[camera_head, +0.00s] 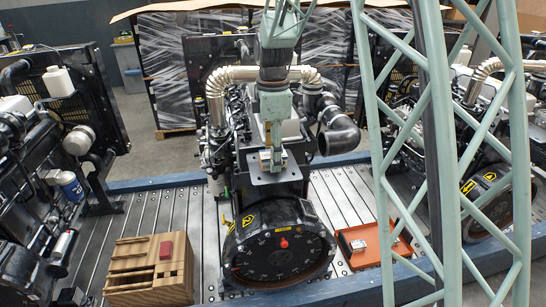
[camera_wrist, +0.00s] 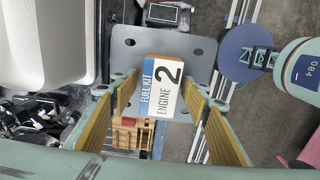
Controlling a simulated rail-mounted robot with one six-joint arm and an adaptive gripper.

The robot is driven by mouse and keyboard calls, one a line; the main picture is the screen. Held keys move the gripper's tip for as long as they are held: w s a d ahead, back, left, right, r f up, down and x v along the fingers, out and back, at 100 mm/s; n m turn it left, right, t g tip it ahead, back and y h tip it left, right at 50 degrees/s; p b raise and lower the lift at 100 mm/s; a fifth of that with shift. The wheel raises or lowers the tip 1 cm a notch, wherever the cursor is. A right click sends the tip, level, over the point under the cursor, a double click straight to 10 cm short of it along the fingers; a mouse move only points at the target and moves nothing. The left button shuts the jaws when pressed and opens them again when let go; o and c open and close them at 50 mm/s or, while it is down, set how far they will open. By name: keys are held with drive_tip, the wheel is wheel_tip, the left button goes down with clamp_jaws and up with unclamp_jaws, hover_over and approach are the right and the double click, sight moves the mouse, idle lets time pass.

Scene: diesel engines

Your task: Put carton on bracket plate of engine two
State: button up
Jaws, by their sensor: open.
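The carton (camera_wrist: 165,88) is a small brown box with a white and blue label reading "FUEL KIT ENGINE 2". In the wrist view it sits over the grey bracket plate (camera_wrist: 127,42), which has holes near its corners. My gripper (camera_wrist: 160,97) is open, with one yellow-padded finger on each side of the carton. In the head view my gripper (camera_head: 272,158) points down at the bracket plate (camera_head: 292,178) on top of the middle engine (camera_head: 278,248). The carton is mostly hidden there by the fingers.
A wooden organiser box (camera_head: 150,275) with a red block (camera_head: 166,250) stands at the front left of the slotted bed. An orange tray (camera_head: 365,245) lies to the right of the engine. Other engines stand left and right. A curved pipe (camera_head: 338,130) is close beside my gripper.

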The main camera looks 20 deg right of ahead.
drive_tip(key=shift+r, duration=0.2)
wheel_tip(320, 180, up, 12)
drive_tip(key=shift+p, duration=0.35)
idle(0.5)
idle(0.8)
